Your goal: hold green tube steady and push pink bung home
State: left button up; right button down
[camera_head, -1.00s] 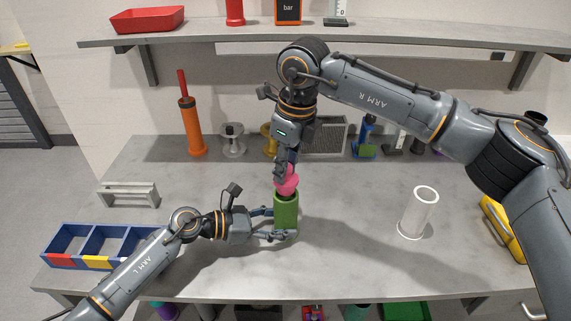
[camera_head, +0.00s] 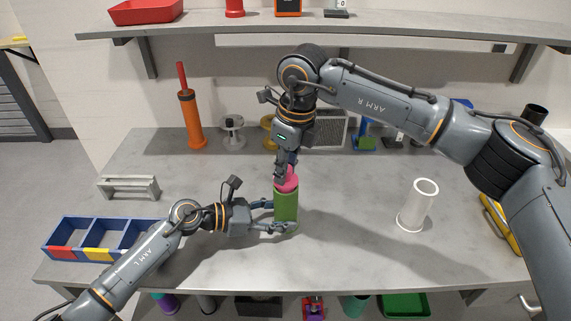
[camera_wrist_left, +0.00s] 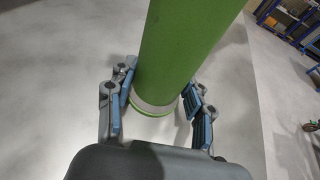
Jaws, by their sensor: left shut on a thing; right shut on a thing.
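The green tube (camera_head: 286,207) stands upright on the grey bench, and its lower part fills the left wrist view (camera_wrist_left: 180,50). My left gripper (camera_head: 277,216) is shut around the tube, with a finger on each side of it. The pink bung (camera_head: 288,183) sits at the tube's mouth, with its upper part showing above the rim. My right gripper (camera_head: 286,168) points down from above and is shut on the bung, covering part of it. How deep the bung reaches inside the tube is hidden.
A white tube (camera_head: 417,206) stands to the right. A blue divided tray (camera_head: 130,238) lies at the left, near a small grey rack (camera_head: 128,188). An orange pump-like cylinder (camera_head: 191,120) stands at the back. The bench front right of the green tube is clear.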

aim_at(293, 182)
jog(key=shift+f, duration=0.6)
jog(key=c, duration=1.1)
grip_release()
jog(key=shift+o, duration=0.2)
notch_tip(293, 182, up, 12)
jog(key=s+d, duration=0.1)
jog(key=shift+d, duration=0.25)
jog(key=shift+f, duration=0.1)
pick_arm(q)
jog(key=o, duration=0.9)
jog(key=shift+o, duration=0.2)
